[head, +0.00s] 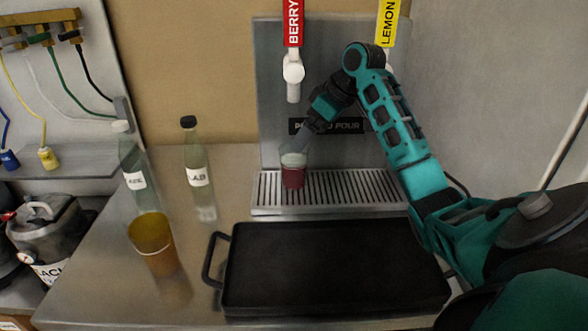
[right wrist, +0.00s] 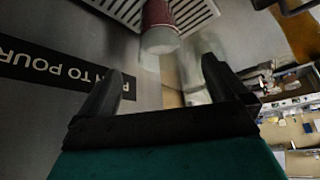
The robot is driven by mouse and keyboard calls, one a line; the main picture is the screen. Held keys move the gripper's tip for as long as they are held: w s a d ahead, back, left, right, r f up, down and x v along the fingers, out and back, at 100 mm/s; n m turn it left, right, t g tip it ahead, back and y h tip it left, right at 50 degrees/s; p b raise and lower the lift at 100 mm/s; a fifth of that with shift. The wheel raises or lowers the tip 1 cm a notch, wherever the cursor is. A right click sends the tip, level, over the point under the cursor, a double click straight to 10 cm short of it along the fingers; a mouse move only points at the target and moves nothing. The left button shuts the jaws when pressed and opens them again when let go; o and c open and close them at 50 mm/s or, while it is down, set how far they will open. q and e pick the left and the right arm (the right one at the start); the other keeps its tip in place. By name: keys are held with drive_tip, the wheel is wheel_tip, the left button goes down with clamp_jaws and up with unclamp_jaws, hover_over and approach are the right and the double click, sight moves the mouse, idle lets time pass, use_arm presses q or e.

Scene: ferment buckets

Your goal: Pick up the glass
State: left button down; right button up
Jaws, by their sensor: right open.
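A glass with dark red contents and a pale upper part (head: 293,175) stands upright on the drip tray (head: 345,188), below the red BERRY tap. My right gripper (head: 303,138) reaches down from the upper right, just above and behind the glass's rim. In the right wrist view the glass (right wrist: 158,25) lies ahead of the open fingers (right wrist: 163,68), with nothing between them. An amber glass (head: 152,245) stands empty-looking on the counter at the left. My left gripper is not in view.
Two clear bottles, one at left (head: 131,165) and one labelled LAB (head: 198,168), stand left of the dispenser. A black tray (head: 330,265) fills the counter's front. A yellow LEMON tap (head: 388,22) hangs at right. Some counter between bottles and black tray is free.

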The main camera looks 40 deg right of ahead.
sight(294, 157)
drive_tip(key=x, duration=1)
drive_tip(key=shift+a, duration=0.1)
drive_tip(key=c, duration=1.2)
drive_tip(key=shift+r, duration=0.2)
drive_tip(key=shift+c, duration=1.1)
